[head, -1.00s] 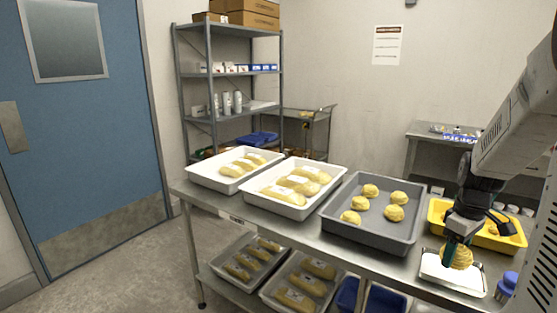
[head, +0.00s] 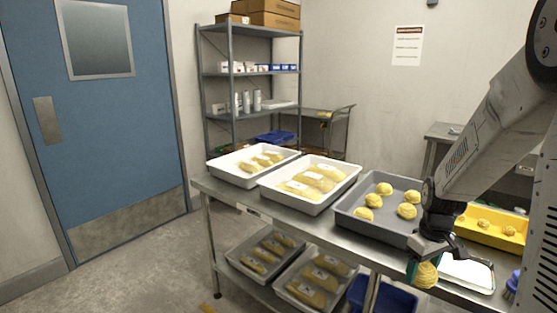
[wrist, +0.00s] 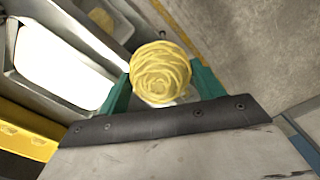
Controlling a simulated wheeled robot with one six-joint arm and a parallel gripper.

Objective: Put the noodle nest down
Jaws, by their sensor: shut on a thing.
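My gripper (head: 424,268) is shut on a noodle nest (head: 427,276), a round yellow coil. In the wrist view the noodle nest (wrist: 160,73) sits between the two green fingers of my gripper (wrist: 160,88). In the head view it is in front of the table's near edge, left of the white scale plate (head: 466,272). The plate looks empty where it shows. The grey tray (head: 350,208) behind holds several noodle nests (head: 406,211). A yellow tray (head: 477,235) at the right holds a few more nests (head: 483,224).
Two white trays (head: 335,198) of packed noodles stand on the steel table's left part. Lower-shelf trays (head: 268,276) and a blue bin (head: 385,300) sit below. A blue brush (head: 513,284) lies at the right edge. Floor in front of the table is open.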

